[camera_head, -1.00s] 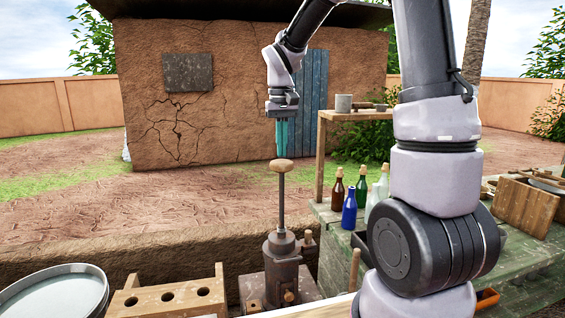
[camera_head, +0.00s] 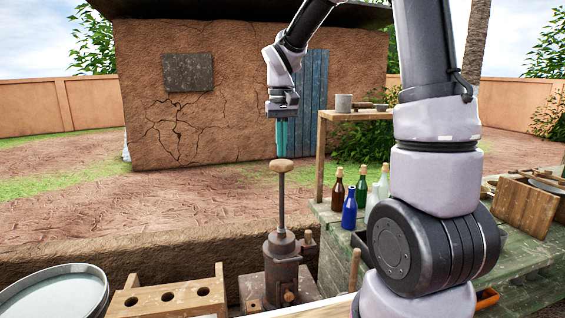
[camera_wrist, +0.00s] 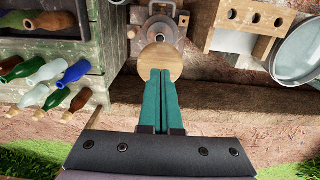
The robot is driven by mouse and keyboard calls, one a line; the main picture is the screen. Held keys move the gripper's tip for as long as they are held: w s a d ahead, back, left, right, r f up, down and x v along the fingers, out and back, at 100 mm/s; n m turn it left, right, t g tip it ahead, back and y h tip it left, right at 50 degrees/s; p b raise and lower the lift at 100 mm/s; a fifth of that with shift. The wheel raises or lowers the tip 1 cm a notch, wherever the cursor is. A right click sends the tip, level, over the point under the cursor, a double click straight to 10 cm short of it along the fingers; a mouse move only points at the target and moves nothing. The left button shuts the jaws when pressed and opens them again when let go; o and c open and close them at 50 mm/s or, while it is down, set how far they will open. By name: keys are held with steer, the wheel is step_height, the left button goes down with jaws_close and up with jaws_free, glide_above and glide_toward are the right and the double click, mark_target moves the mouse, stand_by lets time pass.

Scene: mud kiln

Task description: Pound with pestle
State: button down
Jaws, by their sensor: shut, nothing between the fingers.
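The pestle (camera_head: 282,195) stands upright, a dark rod with a round wooden knob on top. Its lower end goes into the dark mortar-like body (camera_head: 282,268), which hides it. My gripper (camera_head: 283,152) points straight down just above the knob, with its teal fingers together and empty. In the wrist view, the teal fingers of my gripper (camera_wrist: 162,75) lie side by side, their tips over the edge of the round wooden knob (camera_wrist: 160,62). I cannot tell whether the tips touch the knob. The mortar body (camera_wrist: 158,28) shows behind the knob there.
A wooden rack with holes (camera_head: 168,297) and a round metal basin (camera_head: 55,295) stand at the left. Several glass bottles (camera_head: 349,208) stand on the green bench (camera_head: 335,255) at the right. A small wooden shelf (camera_head: 357,115) rises behind them.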

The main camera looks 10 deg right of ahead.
stand_by(3.4)
step_height(320, 180, down, 19)
step_height(320, 180, up, 19)
steer(key=shift+r, duration=0.1)
stand_by(1.8)
stand_by(0.3)
